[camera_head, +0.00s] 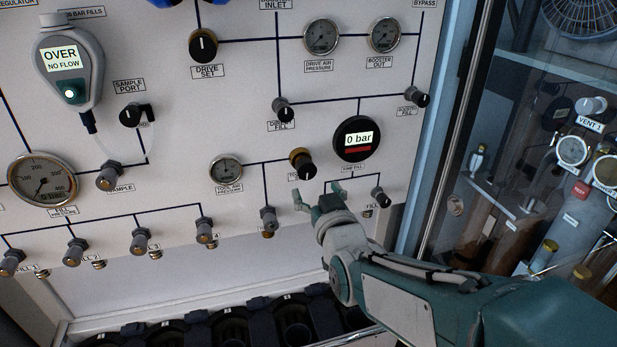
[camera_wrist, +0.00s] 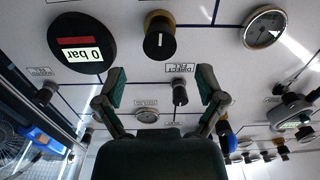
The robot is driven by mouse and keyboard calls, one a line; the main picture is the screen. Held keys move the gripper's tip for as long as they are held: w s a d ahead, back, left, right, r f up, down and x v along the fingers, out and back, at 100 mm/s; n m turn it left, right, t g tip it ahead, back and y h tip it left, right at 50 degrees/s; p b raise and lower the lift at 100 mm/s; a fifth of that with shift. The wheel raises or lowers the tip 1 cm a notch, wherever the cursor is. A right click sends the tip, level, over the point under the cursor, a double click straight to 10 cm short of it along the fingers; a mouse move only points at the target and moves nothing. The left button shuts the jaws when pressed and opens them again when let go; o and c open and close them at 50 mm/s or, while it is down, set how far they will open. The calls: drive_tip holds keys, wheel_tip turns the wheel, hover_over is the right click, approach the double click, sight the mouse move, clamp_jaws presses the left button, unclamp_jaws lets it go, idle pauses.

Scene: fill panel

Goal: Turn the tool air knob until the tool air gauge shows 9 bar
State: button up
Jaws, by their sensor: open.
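The tool air knob (camera_head: 301,160), black with a brass collar, is on the white panel; in the wrist view, which looks upside down, it is at the top middle (camera_wrist: 160,40). The round tool air gauge (camera_head: 226,168) is left of it in the head view and shows at the wrist view's top right (camera_wrist: 265,27). Its needle is too small to read surely. My gripper (camera_head: 320,192) is open and empty in front of the panel, below and right of the knob in the head view. Its fingers (camera_wrist: 161,80) appear apart from the knob.
A black digital gauge (camera_head: 357,138) reading 0 bar is right of the knob. The direct fill knob (camera_head: 283,110) is above it and shows between my fingers in the wrist view (camera_wrist: 180,92). A grey valve (camera_head: 269,218) is below left. A glass-fronted cabinet (camera_head: 520,150) stands at right.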

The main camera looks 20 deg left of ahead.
sight(307, 172)
drive_tip(key=shift+v, duration=2.35)
drive_tip(key=shift+a, duration=0.1)
idle(0.4)
drive_tip(key=shift+n+t+h, duration=0.3)
drive_tip(key=shift+n+h, duration=0.2)
drive_tip(key=shift+h, duration=0.1)
drive_tip(key=x, duration=1.1)
drive_tip(key=shift+a+r, duration=0.25)
drive_tip(key=shift+a, duration=0.1)
drive_tip(key=c, duration=1.2)
